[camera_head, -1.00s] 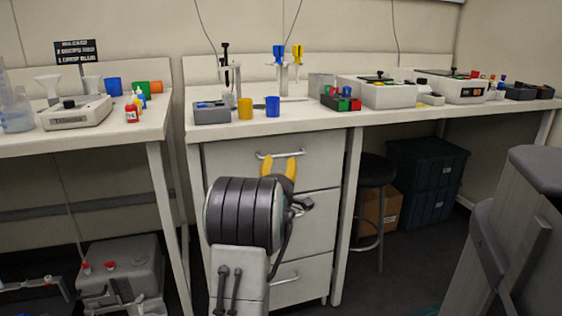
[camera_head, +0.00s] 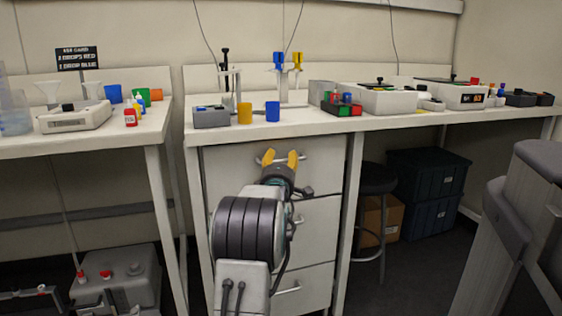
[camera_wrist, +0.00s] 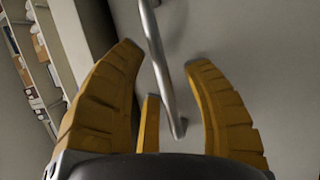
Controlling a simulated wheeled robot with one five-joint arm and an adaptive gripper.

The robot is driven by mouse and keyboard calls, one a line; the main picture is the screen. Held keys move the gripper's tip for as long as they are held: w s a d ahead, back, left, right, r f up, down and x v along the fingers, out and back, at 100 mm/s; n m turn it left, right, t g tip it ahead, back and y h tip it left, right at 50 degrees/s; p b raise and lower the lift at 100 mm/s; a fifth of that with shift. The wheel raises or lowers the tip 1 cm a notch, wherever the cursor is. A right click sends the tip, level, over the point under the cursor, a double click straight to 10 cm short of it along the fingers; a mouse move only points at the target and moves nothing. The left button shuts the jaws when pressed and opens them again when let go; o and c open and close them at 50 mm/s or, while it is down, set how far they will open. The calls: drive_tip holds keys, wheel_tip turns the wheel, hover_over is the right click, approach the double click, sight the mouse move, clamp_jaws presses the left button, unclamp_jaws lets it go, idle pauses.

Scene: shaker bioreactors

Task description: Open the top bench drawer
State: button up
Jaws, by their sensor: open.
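The top bench drawer (camera_head: 325,158) is the upper of three white drawer fronts under the middle bench. It looks shut. Its silver bar handle (camera_head: 303,155) is partly hidden behind my gripper (camera_head: 279,159) in the head view. In the wrist view, the handle (camera_wrist: 157,62) runs steeply down the picture, and its lower end lies between the yellow fingers of my gripper (camera_wrist: 165,62). The fingers are spread apart, with visible gaps to the bar. My gripper is open and holds nothing.
Two lower drawers (camera_head: 315,222) with similar handles sit below. The bench top (camera_head: 300,124) carries a grey box (camera_head: 211,117), a yellow cup (camera_head: 245,114) and a blue cup (camera_head: 273,111). A dark stool (camera_head: 372,178) stands right of the drawers.

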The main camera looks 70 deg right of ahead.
drive_tip(key=shift+c, duration=0.4)
clamp_jaws()
